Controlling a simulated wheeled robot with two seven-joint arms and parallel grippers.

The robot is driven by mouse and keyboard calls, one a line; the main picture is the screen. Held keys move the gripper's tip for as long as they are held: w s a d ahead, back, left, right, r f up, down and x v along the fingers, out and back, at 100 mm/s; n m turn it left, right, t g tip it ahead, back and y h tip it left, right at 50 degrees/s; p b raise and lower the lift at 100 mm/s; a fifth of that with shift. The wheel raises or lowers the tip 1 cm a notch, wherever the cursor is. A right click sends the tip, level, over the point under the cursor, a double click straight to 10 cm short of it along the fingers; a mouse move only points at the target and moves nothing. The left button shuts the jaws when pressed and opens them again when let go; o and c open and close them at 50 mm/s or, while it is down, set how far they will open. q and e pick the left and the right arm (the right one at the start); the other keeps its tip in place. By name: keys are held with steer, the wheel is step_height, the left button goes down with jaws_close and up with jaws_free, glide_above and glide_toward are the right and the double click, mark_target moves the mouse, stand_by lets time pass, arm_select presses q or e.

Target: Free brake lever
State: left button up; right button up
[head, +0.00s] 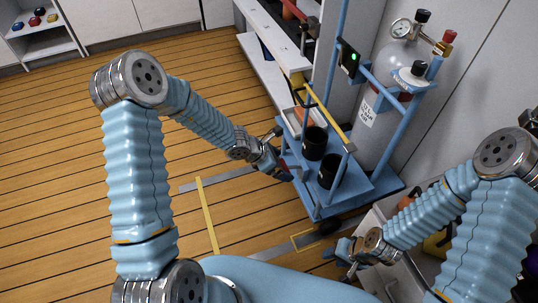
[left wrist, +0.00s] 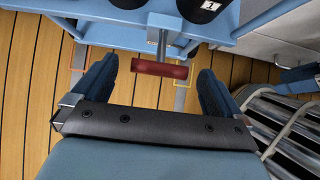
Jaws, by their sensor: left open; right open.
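The brake lever is a short dark red bar (left wrist: 160,69) on a grey stem below the front edge of the blue cart (left wrist: 225,38) in the left wrist view. In the head view the lever is mostly hidden by my left gripper (head: 286,170), which is at the cart's near left side. In the left wrist view my left gripper (left wrist: 157,75) is open, with one finger off each end of the red bar. I see no contact. My right gripper (head: 338,262) is open and empty, low near the cart's front right corner.
The cart (head: 345,195) carries two black cups (head: 315,143) and a grey gas cylinder (head: 385,115) with a gauge. A yellow bar (head: 328,115) crosses its frame. A pale cabinet (head: 375,235) stands to the right. Wooden floor (head: 60,150) is clear on the left, with taped marks.

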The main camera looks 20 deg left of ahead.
arm_select(q)
steer(key=p+v, duration=0.3)
steer(key=v, duration=0.5)
steer(key=shift+r+p, duration=0.25)
steer(key=shift+p, duration=0.1)
steer(key=shift+s+a, duration=0.1)
steer(key=s+d+f+m+g+y, duration=0.1)
steer(key=s+d+f+m+g, duration=0.1)
steer(key=s+f+m, duration=0.4)
steer(key=s+d+f+m+g+y, duration=0.1)
steer(key=s+f+m, duration=0.5)
steer(key=s+m, duration=0.6)
steer(key=d+m+g, duration=0.1)
steer(key=d+m, duration=0.1)
steer(key=m, duration=0.3)
steer(key=shift+s+d+m, duration=0.2)
steer(key=shift+s+m, duration=0.05)
steer(key=shift+m, duration=0.05)
